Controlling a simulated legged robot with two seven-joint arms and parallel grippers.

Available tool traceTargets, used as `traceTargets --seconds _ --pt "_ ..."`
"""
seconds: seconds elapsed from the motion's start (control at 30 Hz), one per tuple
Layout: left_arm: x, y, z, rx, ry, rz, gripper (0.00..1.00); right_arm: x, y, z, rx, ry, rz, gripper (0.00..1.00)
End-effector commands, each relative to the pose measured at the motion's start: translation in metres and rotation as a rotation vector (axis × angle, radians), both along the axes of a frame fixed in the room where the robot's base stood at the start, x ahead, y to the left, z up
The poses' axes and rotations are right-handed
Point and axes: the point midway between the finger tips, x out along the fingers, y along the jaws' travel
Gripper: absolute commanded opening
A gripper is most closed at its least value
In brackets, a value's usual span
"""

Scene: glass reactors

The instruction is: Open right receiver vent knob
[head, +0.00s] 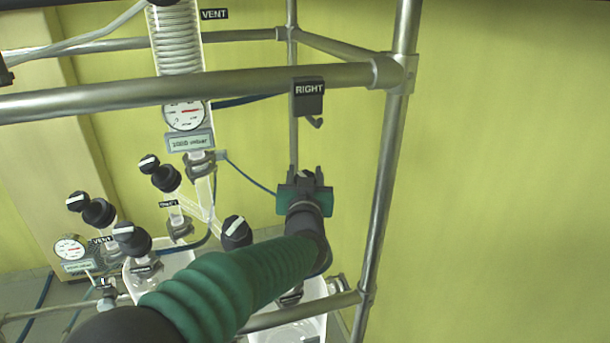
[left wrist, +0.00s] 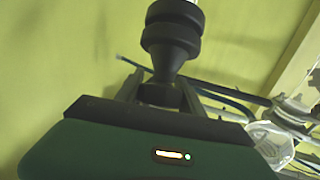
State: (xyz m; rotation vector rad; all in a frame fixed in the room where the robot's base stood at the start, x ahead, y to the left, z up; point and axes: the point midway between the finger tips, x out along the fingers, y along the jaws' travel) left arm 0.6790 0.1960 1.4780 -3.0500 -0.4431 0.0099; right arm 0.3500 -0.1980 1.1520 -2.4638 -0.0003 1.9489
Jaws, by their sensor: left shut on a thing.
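My left gripper (head: 305,180) reaches up from the bottom of the head view, below the RIGHT sign. In the left wrist view, its fingers (left wrist: 160,92) are shut on the lower end of a black stepped knob (left wrist: 170,40), taken as the right receiver vent knob. The knob stands out beyond the fingertips, with a pale end at the top edge. In the head view the knob is mostly hidden by my gripper and arm. Whether it is open or closed cannot be told. My right gripper is not in view.
A RIGHT sign with a hook (head: 308,97) hangs from the metal rail (head: 200,90) above my gripper. Several other black knobs, including one close left of my arm (head: 236,232), stand on the glassware. A metal post (head: 388,170) rises at right. Free room lies beyond it.

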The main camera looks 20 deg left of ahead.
Motion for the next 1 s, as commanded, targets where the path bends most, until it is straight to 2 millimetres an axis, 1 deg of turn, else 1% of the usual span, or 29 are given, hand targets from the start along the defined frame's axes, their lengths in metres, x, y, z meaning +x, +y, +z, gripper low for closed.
traceTargets --seconds 0.03,0.4,0.43,0.57,0.87,0.97,1.0 --pt "0.0 -0.001 -0.003 -0.001 0.006 -0.002 0.05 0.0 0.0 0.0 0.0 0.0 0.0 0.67" --pt "0.0 -0.001 -0.004 -0.001 0.007 -0.003 0.05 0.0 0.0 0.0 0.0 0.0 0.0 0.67" --pt "0.0 -0.001 -0.004 -0.001 0.007 -0.002 0.49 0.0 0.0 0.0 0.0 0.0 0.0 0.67" --pt "0.0 -0.001 -0.003 0.0 0.005 -0.002 0.66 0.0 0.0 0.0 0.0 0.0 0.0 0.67" --pt "-0.002 -0.001 -0.001 0.0 0.001 -0.001 0.67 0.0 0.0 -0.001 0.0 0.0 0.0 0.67" --pt "-0.009 -0.003 -0.001 -0.001 0.0 -0.002 0.67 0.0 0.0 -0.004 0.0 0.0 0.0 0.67" --pt "-0.015 -0.005 -0.002 0.0 0.0 -0.003 0.67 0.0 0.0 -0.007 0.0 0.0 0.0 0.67"
